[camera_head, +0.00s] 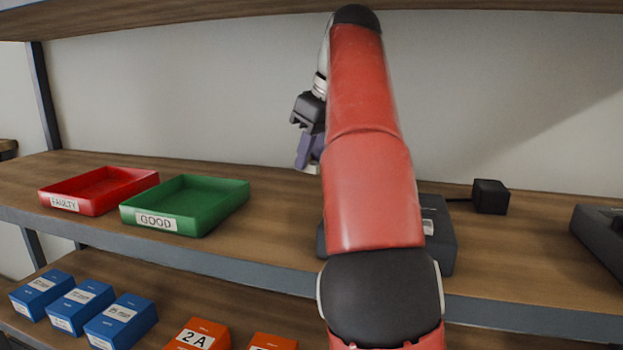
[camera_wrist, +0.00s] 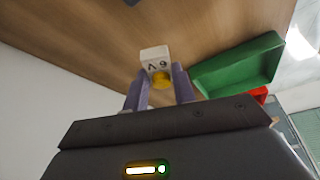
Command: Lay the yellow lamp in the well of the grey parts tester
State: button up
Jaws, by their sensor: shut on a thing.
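My gripper (camera_head: 305,163) is raised above the upper shelf, partly hidden behind my red arm in the head view. In the wrist view its two purple fingers (camera_wrist: 162,88) are shut on the yellow lamp (camera_wrist: 162,78). A white piece printed "6 V", upside down in this view, shows just beyond the yellow part. The grey parts tester (camera_head: 441,240) sits on the upper shelf, mostly hidden behind my arm. Its right side and part of a pale label show. Its well cannot be seen.
A red tray marked FAULTY (camera_head: 98,190) and a green tray marked GOOD (camera_head: 185,205) stand left on the upper shelf. A small black block (camera_head: 491,197) with a cable is right of the tester. A dark device (camera_head: 602,235) sits far right. Blue and orange boxes fill the lower shelf.

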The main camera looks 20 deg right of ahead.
aim_at(306, 202)
notch_tip(306, 202, down, 6)
jog(key=shift+f+b, duration=0.1)
jog(key=shift+b, duration=1)
jog(key=shift+w+d, duration=0.1)
jog(key=shift+w, duration=0.05)
jog(key=shift+f, duration=0.1)
jog(key=shift+f, duration=0.15)
jog(key=o, duration=0.9)
jog(key=shift+o, duration=0.2)
